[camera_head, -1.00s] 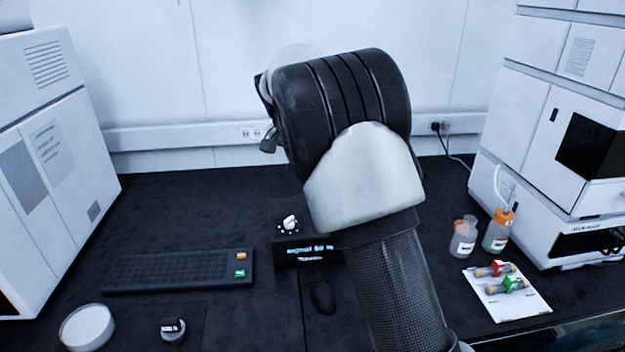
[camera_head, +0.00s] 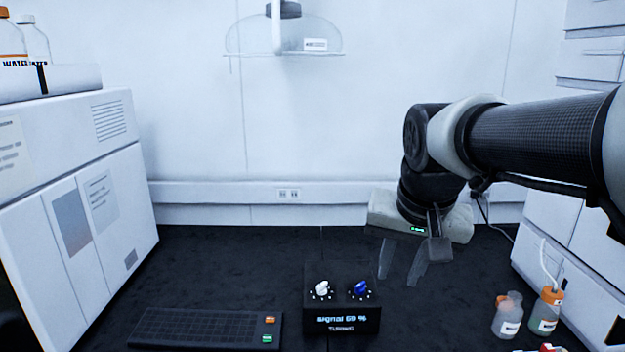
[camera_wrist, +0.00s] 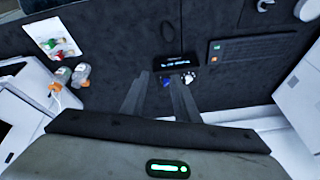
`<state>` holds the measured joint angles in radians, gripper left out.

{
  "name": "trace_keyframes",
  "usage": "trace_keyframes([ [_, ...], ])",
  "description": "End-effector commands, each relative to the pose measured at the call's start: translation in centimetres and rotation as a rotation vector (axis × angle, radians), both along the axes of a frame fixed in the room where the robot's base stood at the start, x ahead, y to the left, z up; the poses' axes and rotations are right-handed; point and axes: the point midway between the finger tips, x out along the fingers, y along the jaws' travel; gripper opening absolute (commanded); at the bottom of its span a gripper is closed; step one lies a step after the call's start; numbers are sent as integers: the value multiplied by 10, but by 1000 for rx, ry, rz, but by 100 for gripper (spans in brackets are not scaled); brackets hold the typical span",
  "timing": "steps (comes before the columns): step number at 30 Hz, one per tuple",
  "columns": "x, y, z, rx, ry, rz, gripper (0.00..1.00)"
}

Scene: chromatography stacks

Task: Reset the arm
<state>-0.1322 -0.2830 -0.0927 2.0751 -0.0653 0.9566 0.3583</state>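My gripper (camera_head: 400,274) hangs from my arm at the right of the head view, fingers pointing down above the black bench. In the wrist view my gripper (camera_wrist: 160,82) shows two separate fingers with a gap between them and nothing held. The tuning box (camera_head: 342,320) stands on the bench, lower left of the fingers in the head view, apart from them. Its display reads "signal 69 %". It carries a white knob (camera_head: 321,289) and a blue knob (camera_head: 360,289). In the wrist view the tuning box (camera_wrist: 177,62) lies beyond the fingertips, which partly cover it.
A dark keypad (camera_head: 205,329) lies left of the tuning box. Bottles (camera_head: 546,311) stand at right. A white card with red and green fittings (camera_wrist: 50,38) shows in the wrist view. White instruments flank the bench. A glass dome (camera_head: 285,35) is high at the back.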

Motion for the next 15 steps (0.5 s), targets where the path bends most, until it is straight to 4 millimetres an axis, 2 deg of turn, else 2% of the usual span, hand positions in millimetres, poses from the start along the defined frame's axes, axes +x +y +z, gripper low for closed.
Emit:
trace_keyframes([
  [1,-23,-2,-1,-7,-18,35,28],
  [6,-75,-2,-14,-46,-54,145,28],
  [14,-129,-1,-41,-112,-98,263,28],
  [15,-133,-1,-34,-118,-100,272,28],
])
